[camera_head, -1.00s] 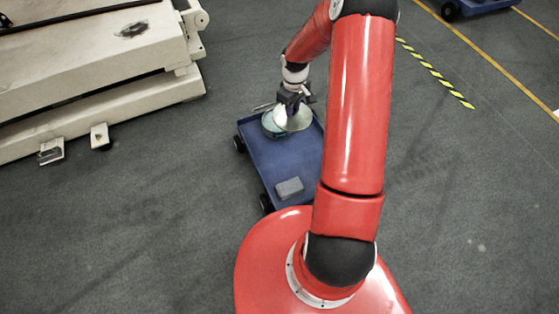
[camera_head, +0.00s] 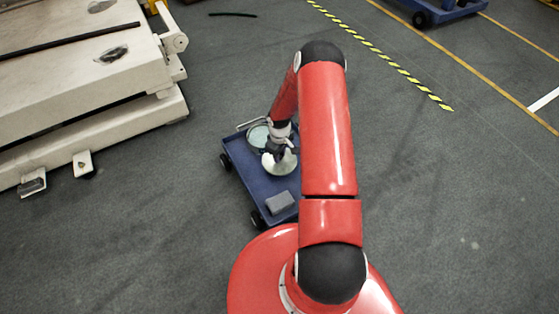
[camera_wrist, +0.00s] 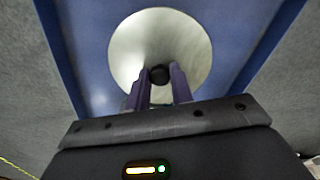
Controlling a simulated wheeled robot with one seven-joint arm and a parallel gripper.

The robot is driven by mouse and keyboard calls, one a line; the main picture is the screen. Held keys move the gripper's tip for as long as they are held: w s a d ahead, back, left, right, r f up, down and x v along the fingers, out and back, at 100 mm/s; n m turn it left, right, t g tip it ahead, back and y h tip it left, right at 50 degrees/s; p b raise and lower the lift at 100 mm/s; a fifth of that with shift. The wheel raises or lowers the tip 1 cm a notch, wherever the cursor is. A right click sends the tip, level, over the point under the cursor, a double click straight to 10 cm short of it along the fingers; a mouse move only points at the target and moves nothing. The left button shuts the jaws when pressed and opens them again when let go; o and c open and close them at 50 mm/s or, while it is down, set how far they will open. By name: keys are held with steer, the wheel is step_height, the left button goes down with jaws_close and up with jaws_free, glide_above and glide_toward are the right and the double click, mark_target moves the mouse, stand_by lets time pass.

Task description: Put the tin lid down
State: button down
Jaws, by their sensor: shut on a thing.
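The tin lid is a round, pale metal disc (camera_head: 277,168) with a dark knob, and it also shows in the wrist view (camera_wrist: 185,40). My gripper (camera_wrist: 160,76) is shut on the knob, with one finger on each side. In the head view my gripper (camera_head: 279,153) is over the blue cart, and the lid is at or just above the cart's bed; I cannot tell if it touches. A round tin (camera_head: 257,138) with a pale teal inside stands at the cart's far end, uncovered, behind and left of the lid.
The blue cart (camera_head: 242,173) has dark wheels and a handle at its far end. A grey block (camera_head: 280,203) lies near its front end, in front of the lid. A large pale machine (camera_head: 75,80) stands at left. Grey floor is open on both sides.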

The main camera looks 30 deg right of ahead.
steer(key=shift+f, duration=1.9)
steer(key=shift+f+b, duration=0.15)
steer(key=shift+b, duration=0.15)
steer(key=c, duration=1.2)
jaws_free()
steer(key=shift+c, duration=0.2)
